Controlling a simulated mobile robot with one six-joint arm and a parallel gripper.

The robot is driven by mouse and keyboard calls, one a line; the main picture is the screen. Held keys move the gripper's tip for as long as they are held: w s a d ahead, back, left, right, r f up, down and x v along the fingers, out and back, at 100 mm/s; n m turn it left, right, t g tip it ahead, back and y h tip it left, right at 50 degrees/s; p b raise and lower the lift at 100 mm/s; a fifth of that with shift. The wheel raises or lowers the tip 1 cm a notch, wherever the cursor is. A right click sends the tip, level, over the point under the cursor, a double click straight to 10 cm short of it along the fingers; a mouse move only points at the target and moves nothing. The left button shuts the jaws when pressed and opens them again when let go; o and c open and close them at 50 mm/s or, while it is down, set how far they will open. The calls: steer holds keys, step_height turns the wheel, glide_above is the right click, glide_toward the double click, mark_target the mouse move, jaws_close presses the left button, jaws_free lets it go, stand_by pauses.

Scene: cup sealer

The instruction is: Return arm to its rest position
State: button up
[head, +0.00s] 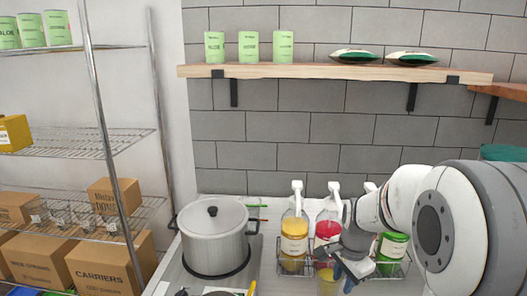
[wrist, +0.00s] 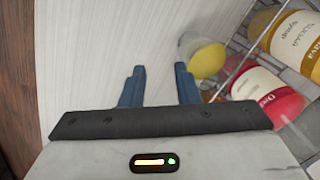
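My gripper (head: 350,280) is at the lower right of the head view, at the end of my white and grey arm, in front of the pump bottles. In the wrist view its two blue fingers (wrist: 160,78) stand apart with nothing between them. Pale counter surface shows beyond the fingertips. A rounded yellow object (wrist: 207,60) lies just right of the right finger, apart from it; I cannot tell exactly what it is. My arm hides part of the bottles and counter in the head view.
A wire rack (wrist: 235,75) holds a yellow bottle (head: 294,240), a red bottle (head: 327,228) and a green bottle (head: 392,247), close to my gripper. A large lidded pot (head: 213,240) stands left. A wooden shelf (head: 330,71) crosses the wall above. Wire shelving (head: 80,142) with boxes stands far left.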

steer(key=s+a+r+n+t+b, duration=0.1)
steer(key=s+a+n+b, duration=0.1)
steer(key=s+n, duration=0.4)
steer(key=s+a+r+n+t+b, duration=0.1)
steer(key=s+a+n+b, duration=0.1)
steer(key=s+n, duration=0.5)
steer(key=s+b, duration=0.1)
steer(key=s, duration=0.5)
steer(key=shift+a+r, duration=0.35)
steer(key=shift+a, duration=0.05)
